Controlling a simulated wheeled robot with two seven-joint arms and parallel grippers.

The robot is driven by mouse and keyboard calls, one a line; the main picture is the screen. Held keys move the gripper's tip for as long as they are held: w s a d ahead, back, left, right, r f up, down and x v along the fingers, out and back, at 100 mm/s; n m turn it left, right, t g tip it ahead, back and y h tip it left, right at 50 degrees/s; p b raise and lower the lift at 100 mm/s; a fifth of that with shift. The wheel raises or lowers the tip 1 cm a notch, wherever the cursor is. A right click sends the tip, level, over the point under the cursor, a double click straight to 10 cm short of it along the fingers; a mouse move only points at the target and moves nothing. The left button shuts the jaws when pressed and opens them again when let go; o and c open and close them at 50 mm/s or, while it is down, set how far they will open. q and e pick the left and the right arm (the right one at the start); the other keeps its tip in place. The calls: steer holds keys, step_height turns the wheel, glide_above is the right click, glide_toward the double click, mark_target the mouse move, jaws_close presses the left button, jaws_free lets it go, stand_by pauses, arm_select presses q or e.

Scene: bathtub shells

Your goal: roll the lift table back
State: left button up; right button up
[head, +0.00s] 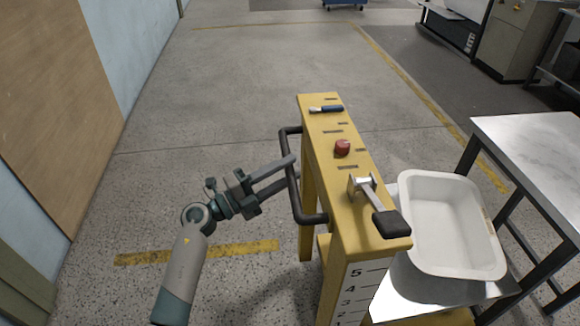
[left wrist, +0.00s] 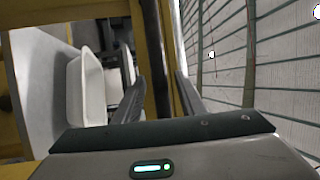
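The yellow lift table (head: 315,140) stands right of centre in the head view, with a black bar handle (head: 293,205) on its left side. My left gripper (head: 296,167) reaches the handle from the left. Its two fingers are apart, and the upper finger crosses over the bar. In the left wrist view, the dark bar (left wrist: 157,60) runs between the spread fingers (left wrist: 163,85), with gaps still showing on both sides. A white tub (head: 450,225) sits on the table's platform, right of the yellow frame. My right gripper is not in view.
The frame top carries a lever with a black pedal-like end (head: 391,224), a red knob (head: 342,147) and a blue-handled tool (head: 328,109). A metal table (head: 530,145) stands close on the right. A wall (head: 130,40) runs along the left. Floor ahead and left is clear.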

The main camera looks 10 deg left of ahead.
arm_select(q)
steer(key=shift+w+d+r, duration=0.1)
steer(key=shift+w+d, duration=0.25)
steer(key=shift+d, duration=0.15)
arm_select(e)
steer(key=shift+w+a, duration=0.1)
arm_select(q)
steer(key=shift+c, duration=0.6)
jaws_close()
steer(key=shift+a, duration=0.1)
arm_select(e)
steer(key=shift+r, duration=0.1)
